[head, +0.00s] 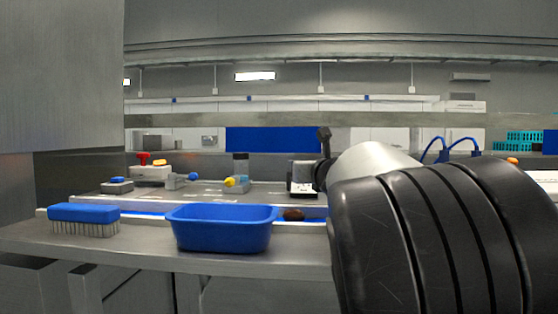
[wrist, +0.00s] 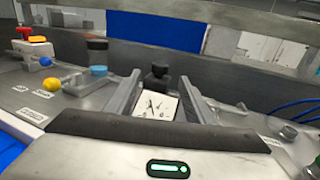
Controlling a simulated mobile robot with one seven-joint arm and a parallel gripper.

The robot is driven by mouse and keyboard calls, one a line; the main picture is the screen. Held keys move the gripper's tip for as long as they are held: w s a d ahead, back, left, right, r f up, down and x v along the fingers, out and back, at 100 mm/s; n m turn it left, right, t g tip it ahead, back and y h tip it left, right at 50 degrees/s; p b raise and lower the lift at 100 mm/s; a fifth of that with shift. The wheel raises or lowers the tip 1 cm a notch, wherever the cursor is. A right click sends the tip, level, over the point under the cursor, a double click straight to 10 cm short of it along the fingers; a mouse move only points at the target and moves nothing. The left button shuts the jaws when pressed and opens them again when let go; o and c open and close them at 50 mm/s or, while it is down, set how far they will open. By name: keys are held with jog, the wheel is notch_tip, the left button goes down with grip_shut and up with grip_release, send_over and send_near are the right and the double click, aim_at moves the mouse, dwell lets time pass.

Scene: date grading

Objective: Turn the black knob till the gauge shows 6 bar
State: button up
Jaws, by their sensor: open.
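The black knob (wrist: 158,76) shows in the wrist view between the tips of my gripper (wrist: 161,84), with a gap on each side. I cannot tell whether the fingers reach down around it. My gripper is open and empty. The white gauge face (wrist: 156,105) lies just on the near side of the knob, also between the fingers. It has dark marks and a needle, but the reading is too small to tell. In the head view the gauge unit (head: 303,180) stands on the bench left of my arm, partly covered by it; the knob cannot be made out there.
A blue tub (head: 222,230), a brush (head: 84,214) and a brown date (head: 293,214) lie nearer. Blue cables (head: 460,143) rise at right.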

jog(key=w, duration=0.2)
jog(key=w+p, duration=0.1)
jog(key=w, duration=0.2)
jog(key=w+p, duration=0.1)
jog(key=w, duration=0.1)
jog(key=shift+w+a+r, duration=0.1)
jog(key=shift+w+a, duration=0.15)
jog(key=shift+w, duration=0.05)
jog(key=shift+w+a, duration=0.1)
jog(key=shift+w, duration=0.45)
jog(key=c, duration=1)
jog(key=shift+c, duration=0.2)
jog(key=shift+a+h, duration=0.1)
jog(key=shift+h, duration=0.2)
